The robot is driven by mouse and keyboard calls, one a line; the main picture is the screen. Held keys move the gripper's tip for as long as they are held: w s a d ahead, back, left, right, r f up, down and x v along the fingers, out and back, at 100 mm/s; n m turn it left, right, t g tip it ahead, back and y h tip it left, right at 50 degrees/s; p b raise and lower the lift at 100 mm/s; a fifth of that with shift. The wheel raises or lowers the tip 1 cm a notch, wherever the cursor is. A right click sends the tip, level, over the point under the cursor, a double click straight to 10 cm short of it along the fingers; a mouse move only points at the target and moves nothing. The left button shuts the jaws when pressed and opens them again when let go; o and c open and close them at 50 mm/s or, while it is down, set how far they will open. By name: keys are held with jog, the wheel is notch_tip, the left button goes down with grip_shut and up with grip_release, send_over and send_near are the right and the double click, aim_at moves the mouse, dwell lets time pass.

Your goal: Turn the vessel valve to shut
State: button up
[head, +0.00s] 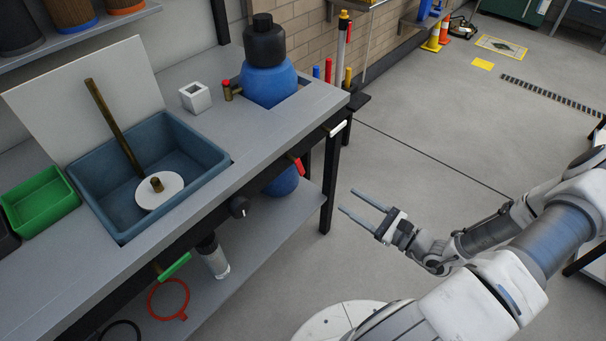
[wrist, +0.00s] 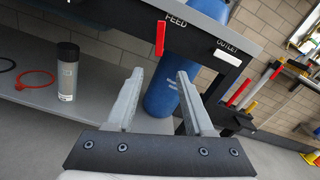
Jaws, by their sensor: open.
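The blue vessel (head: 268,84) with a black top stands through the bench's right end; its lower part shows in the wrist view (wrist: 165,100). A red lever (head: 299,166) is on the bench front; in the wrist view this red lever (wrist: 160,38) hangs straight down under the word FEED. A white lever (wrist: 228,58) marked OUTLET lies nearly along the bench edge. A red-capped brass fitting (head: 228,90) sits beside the vessel. No label reads "vessel". My gripper (head: 352,202) is open and empty, in front of the bench, apart from every lever.
A green lever (head: 175,265) and a black knob (head: 239,207) are further left on the bench front. A bench leg (head: 330,180) stands at the right end. Open floor lies right of it.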

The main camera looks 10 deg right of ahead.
aim_at(302, 171)
jog(key=b+x, duration=0.3)
jog(key=x, duration=1.4)
jog(key=shift+b, duration=0.35)
grip_shut()
